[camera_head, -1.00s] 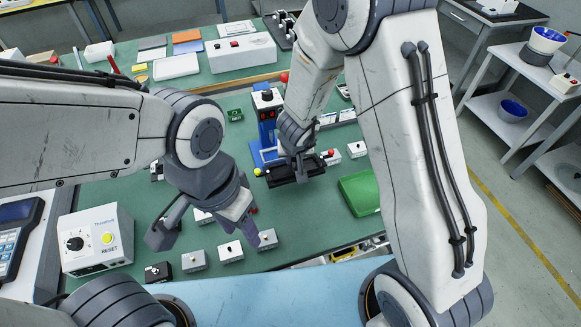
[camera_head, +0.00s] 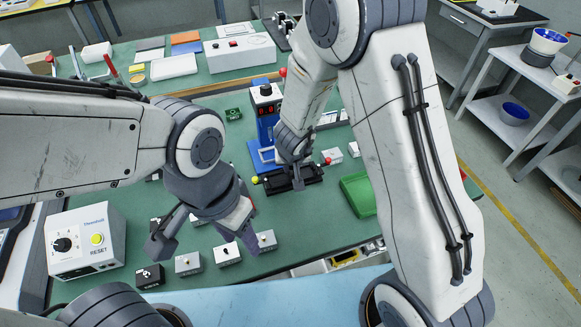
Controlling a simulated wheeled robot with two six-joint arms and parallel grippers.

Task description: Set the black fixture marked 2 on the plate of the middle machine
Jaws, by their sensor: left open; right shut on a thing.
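My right gripper (camera_head: 297,183) is shut on a long black fixture (camera_head: 309,175) in the head view. The fixture is close to the front of a blue machine (camera_head: 267,130) with a red display, near the middle of the green table. I cannot tell whether it touches the machine's blue base (camera_head: 256,158), and its number is not readable. A yellow knob (camera_head: 254,180) and a red knob (camera_head: 327,162) show by its two ends. My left gripper (camera_head: 204,240) is open and empty above the front left of the table. My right arm hides what stands behind it.
Several small grey switch boxes (camera_head: 227,254) and a black one (camera_head: 149,277) line the front edge. A white RESET box (camera_head: 87,241) stands front left. A green tray (camera_head: 357,190) lies right of the fixture. A white box (camera_head: 240,52) stands on the back table.

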